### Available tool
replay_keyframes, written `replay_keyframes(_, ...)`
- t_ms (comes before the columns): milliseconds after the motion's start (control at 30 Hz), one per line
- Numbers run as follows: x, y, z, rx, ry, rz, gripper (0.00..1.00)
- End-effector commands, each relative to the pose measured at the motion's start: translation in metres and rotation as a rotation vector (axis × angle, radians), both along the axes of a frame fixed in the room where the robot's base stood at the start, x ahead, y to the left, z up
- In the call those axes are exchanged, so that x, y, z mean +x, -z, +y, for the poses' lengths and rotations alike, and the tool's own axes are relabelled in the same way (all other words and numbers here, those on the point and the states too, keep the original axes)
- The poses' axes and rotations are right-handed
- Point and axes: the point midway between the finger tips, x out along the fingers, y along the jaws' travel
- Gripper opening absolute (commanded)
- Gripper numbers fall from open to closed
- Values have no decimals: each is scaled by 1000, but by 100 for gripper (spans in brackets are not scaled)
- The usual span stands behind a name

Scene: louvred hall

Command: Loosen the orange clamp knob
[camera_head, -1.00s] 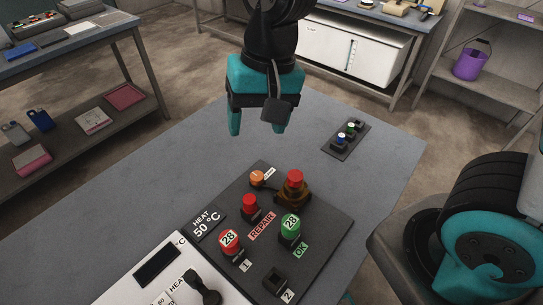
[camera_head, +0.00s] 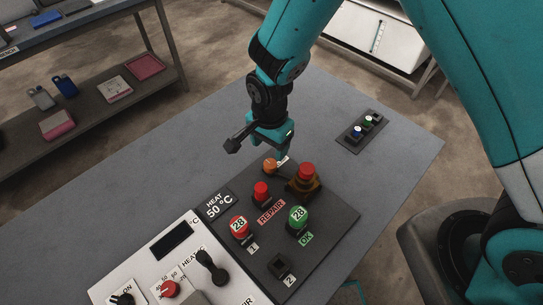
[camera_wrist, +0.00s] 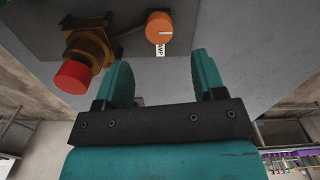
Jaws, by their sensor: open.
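The orange clamp knob (camera_head: 270,166) sits at the far edge of the dark panel (camera_head: 325,222), beside a label that is partly hidden. In the wrist view the knob (camera_wrist: 159,27) is round with a pale line on its face, and its label reads "MP" in part. My gripper (camera_head: 279,150) is just above and behind the knob in the head view. In the wrist view my gripper (camera_wrist: 160,75) has its two teal fingers apart, with nothing between them. The knob appears beyond the fingertips, between their lines, and apart from them.
A brass fitting with a red cap (camera_head: 306,171) stands close right of the knob. A red button (camera_head: 261,190), a red "28" piece (camera_head: 239,226) and a green "28" piece (camera_head: 298,216) stand nearer. A small button strip (camera_head: 362,131) lies at right. The table's far left is clear.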

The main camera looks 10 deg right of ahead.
Motion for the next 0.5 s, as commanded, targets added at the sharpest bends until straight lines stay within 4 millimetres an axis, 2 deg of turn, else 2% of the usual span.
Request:
replay_keyframes(200,-1,42,0,-1,-1,3,63)
replay_keyframes(333,0,58,0,0,-1,1,63)
replay_keyframes(500,-1,69,0,0,-1,1,63)
